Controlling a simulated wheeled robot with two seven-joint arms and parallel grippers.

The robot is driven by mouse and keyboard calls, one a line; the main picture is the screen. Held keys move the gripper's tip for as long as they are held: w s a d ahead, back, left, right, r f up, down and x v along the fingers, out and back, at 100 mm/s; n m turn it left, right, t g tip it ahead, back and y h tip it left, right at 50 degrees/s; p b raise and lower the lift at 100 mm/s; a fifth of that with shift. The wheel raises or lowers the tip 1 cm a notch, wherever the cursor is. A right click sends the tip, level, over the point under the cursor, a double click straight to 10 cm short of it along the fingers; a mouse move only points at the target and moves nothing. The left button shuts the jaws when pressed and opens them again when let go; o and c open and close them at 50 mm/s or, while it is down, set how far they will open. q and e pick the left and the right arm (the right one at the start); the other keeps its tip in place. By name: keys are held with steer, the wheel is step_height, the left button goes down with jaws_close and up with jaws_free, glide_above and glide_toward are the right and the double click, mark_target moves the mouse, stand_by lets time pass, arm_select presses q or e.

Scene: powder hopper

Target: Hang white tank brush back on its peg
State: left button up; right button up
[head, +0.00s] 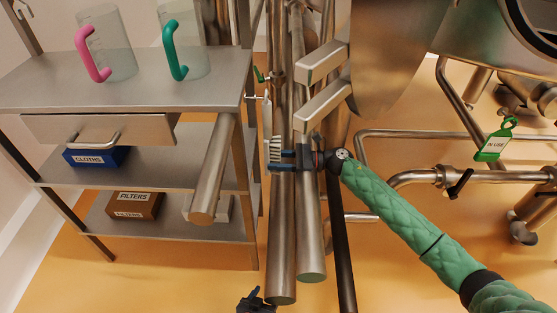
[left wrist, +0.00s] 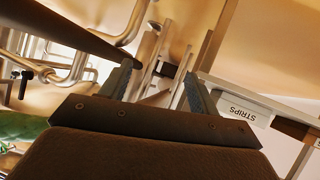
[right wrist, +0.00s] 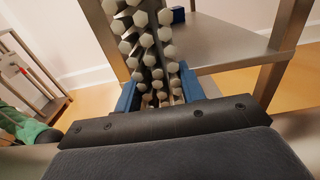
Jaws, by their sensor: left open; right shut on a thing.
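The white tank brush (head: 274,148) shows its pale bristles in the head view, in front of the steel pipes. My right gripper (head: 283,161) is shut on it. In the right wrist view the brush (right wrist: 150,45) fills the space between the blue fingers (right wrist: 160,95), with rows of pale tufts running away from the camera; its handle is hidden. A small pale peg-like part (head: 256,97) sticks out beside the shelf's right post, above the brush; I cannot tell if it is the brush's peg. My left gripper (head: 255,300) is low at the bottom edge; the left wrist view shows it open and empty (left wrist: 160,88).
Vertical pipes (head: 283,240) stand just behind the brush. Piping and a green IN USE tag (head: 494,145) are at right. A STRIPS label (left wrist: 243,112) shows in the left wrist view.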

arm_select(q)
steer(key=shift+s+f+g, duration=0.3)
steer(key=shift+f, duration=0.35)
arm_select(e)
steer(key=shift+a, duration=0.15)
steer(key=shift+a+f, duration=0.1)
steer(key=shift+a, duration=0.05)
arm_select(q)
steer(key=shift+t, duration=0.7)
steer(key=w+r, duration=0.1)
steer(key=r, duration=0.1)
steer(key=w+r, duration=0.1)
steer(key=r, duration=0.1)
steer(key=shift+w, duration=0.4)
steer(key=shift+d+r, duration=0.1)
arm_select(e)
steer(key=shift+a, duration=0.1)
steer(key=shift+a+f+b, duration=0.1)
steer(key=shift+b, duration=0.2)
steer(key=shift+a+f, duration=0.15)
steer(key=shift+b, duration=0.3)
arm_select(q)
steer(key=w+r+t+h, duration=0.1)
steer(key=w+r+t, duration=0.2)
steer(key=r, duration=0.7)
steer(key=shift+w+d+t, duration=0.15)
steer(key=shift+w+t, duration=0.25)
steer(key=shift+w, duration=0.25)
